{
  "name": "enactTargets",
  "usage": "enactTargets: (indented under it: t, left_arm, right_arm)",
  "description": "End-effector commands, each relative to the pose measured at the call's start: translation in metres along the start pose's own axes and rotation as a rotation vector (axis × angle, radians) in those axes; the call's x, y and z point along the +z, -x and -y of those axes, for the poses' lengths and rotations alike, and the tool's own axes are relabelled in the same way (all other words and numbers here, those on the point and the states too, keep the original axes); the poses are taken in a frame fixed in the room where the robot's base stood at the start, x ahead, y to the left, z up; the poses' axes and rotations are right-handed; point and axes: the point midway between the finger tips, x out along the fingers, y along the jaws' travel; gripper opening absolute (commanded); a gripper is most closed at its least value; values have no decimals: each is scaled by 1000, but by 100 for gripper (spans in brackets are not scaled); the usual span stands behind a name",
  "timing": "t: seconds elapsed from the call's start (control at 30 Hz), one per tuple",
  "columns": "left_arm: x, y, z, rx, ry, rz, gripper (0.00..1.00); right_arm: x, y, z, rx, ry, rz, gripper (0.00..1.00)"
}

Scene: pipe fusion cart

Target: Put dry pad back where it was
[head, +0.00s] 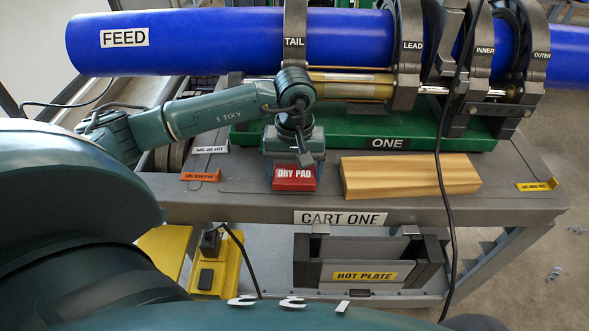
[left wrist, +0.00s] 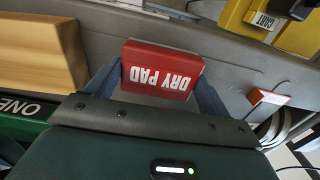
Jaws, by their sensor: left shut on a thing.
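The dry pad (head: 294,178) is a red block with a white DRY PAD label, at the cart top's front edge in the head view. My left gripper (head: 294,160) comes down over it from behind and is shut on it. In the left wrist view the dry pad (left wrist: 160,70) sits between the two blue-grey fingers of the left gripper (left wrist: 158,85). I cannot tell whether the pad touches the cart top (head: 400,210). My right gripper is not in view.
A wooden block (head: 410,176) lies just right of the pad. A green base (head: 440,135) carries clamps and a blue pipe (head: 230,40) behind. Small tags (head: 200,176) and (head: 537,185) mark the cart top. A black cable (head: 444,190) hangs at right. The hot plate (head: 365,275) stands below.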

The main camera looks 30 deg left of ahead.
Motion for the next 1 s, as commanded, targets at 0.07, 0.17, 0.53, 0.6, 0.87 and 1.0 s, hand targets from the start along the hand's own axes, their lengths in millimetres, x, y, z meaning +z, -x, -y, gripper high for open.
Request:
enactTargets:
  t: [0.07, 0.17, 0.53, 0.6, 0.87, 1.0]
  left_arm:
    - [0, -5, 0, 1, -1, 1, 56]
    - [0, -5, 0, 2, -1, -1, 56]
    - [0, -8, 0, 1, 0, -1, 92]
    - [0, -8, 0, 1, 0, -1, 97]
    - [0, -7, 0, 1, 0, -1, 100]
    - [-1, 0, 0, 3, 0, -3, 100]
  right_arm:
    - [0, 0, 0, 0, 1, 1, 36]
    - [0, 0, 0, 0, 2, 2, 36]
    - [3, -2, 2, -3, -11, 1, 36]
    - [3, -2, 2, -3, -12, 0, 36]
    - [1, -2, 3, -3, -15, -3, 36]
    - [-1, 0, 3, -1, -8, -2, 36]
